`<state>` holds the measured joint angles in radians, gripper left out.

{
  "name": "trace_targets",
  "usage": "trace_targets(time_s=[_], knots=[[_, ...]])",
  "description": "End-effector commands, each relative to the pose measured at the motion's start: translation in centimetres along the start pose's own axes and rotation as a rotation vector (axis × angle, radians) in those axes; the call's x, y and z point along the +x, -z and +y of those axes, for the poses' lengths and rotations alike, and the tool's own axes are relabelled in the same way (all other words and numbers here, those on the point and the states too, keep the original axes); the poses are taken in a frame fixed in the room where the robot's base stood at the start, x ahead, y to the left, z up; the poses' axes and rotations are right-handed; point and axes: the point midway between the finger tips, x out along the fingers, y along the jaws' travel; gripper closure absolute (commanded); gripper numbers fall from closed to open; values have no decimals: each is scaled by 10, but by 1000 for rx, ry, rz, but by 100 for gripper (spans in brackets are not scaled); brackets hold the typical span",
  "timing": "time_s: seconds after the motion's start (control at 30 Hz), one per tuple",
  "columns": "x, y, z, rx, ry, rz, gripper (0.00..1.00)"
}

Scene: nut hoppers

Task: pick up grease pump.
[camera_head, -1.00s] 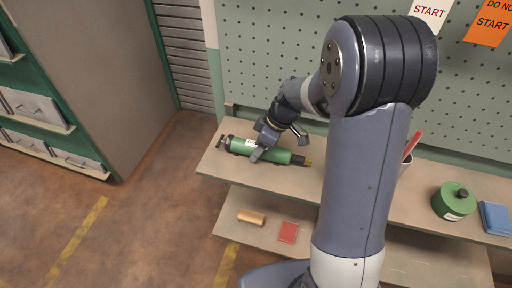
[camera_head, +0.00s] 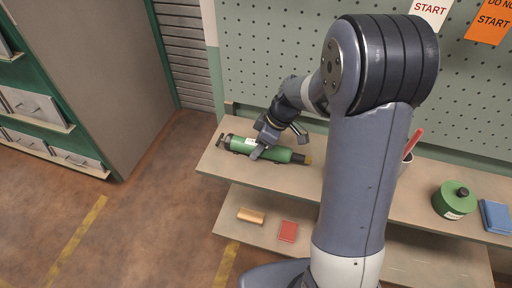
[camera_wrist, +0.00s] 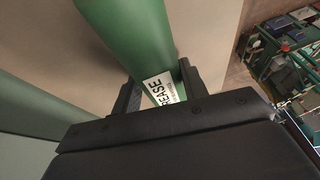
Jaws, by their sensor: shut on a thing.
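The grease pump (camera_head: 275,153) is a green cylinder with dark ends and a white label, at the left end of the upper shelf. In the wrist view its green body (camera_wrist: 140,32) runs up from between my fingers, with the label reading "EASE" near them. My gripper (camera_head: 258,152) comes down over its middle. In the wrist view my gripper (camera_wrist: 158,90) has one dark finger on each side of the body, shut on it. The pump lies level, at or just above the shelf; I cannot tell if it touches.
The upper shelf (camera_head: 432,208) also bears a green round can (camera_head: 453,200), a blue item (camera_head: 495,217) and a cup with a red stick (camera_head: 413,143). The lower shelf holds an orange block (camera_head: 250,216) and a red piece (camera_head: 288,231). A pegboard (camera_head: 265,60) stands behind.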

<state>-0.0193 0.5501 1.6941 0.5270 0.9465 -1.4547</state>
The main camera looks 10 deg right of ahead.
Motion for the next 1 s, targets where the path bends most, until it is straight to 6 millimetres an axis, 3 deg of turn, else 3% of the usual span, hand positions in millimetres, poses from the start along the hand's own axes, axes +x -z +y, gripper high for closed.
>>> trace_targets(time_s=[0.43,0.8,1.0], knots=[[-7,3,0,-2,-3,2,100],[-70,30,-11,-4,-5,3,100],[-90,38,-15,-2,-2,2,100]])
